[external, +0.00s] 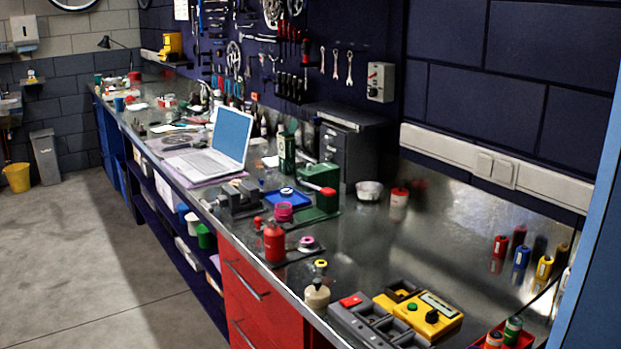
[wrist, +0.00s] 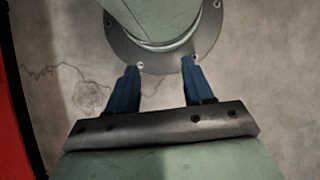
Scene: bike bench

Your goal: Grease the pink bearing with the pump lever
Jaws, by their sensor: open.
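In the external view a pink ring-shaped piece (external: 307,243) lies on a dark plate beside a red canister (external: 274,241), near the bench's front edge. A second pink round piece (external: 283,211), like a small cup or ring, stands just behind. I cannot tell for sure which is the bearing. A green box (external: 318,175) with a red-tipped part (external: 327,193) stands further back; whether that is the pump lever is unclear. My gripper (wrist: 160,68) shows only in the wrist view, its blue fingers apart and empty, pointing toward my own base and the floor, away from these things.
A yellow-and-grey device (external: 430,314) and a beige jar (external: 317,298) with a yellow ring sit at the near end. A blue tray (external: 288,197), a vise (external: 240,196) and a laptop (external: 215,150) are behind. The bench top (external: 400,240) is clear at centre right.

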